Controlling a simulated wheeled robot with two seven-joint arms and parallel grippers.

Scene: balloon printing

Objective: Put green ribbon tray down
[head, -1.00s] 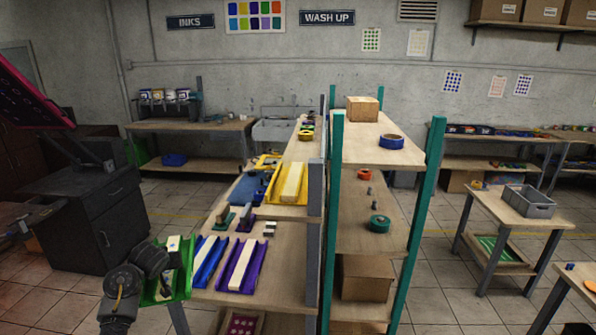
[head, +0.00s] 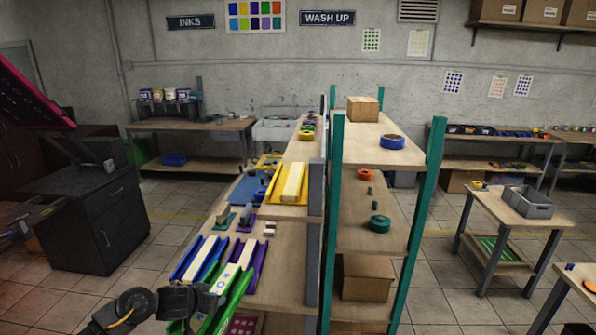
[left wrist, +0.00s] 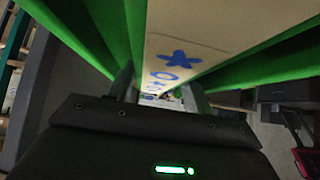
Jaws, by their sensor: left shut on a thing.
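The green ribbon tray (head: 234,287) is a long green channel with a pale ribbon (head: 228,277) lying in it. My left gripper (head: 215,293) is shut on its near end, at the near edge of the shelf in the head view. The tray overlaps the purple tray in the picture; I cannot tell whether it touches the shelf. In the left wrist view the green tray (left wrist: 85,30) fills the top, and blue printed marks show on its ribbon. The left gripper's fingers (left wrist: 160,92) reach up to it. My right gripper is not in view.
A blue tray (head: 200,259) and a purple tray (head: 258,264), each with a pale strip, lie on the wooden shelf (head: 285,262). A yellow tray (head: 271,184) lies farther back. Small stamps (head: 246,214) stand between. A grey post (head: 315,220) bounds the shelf's right side.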

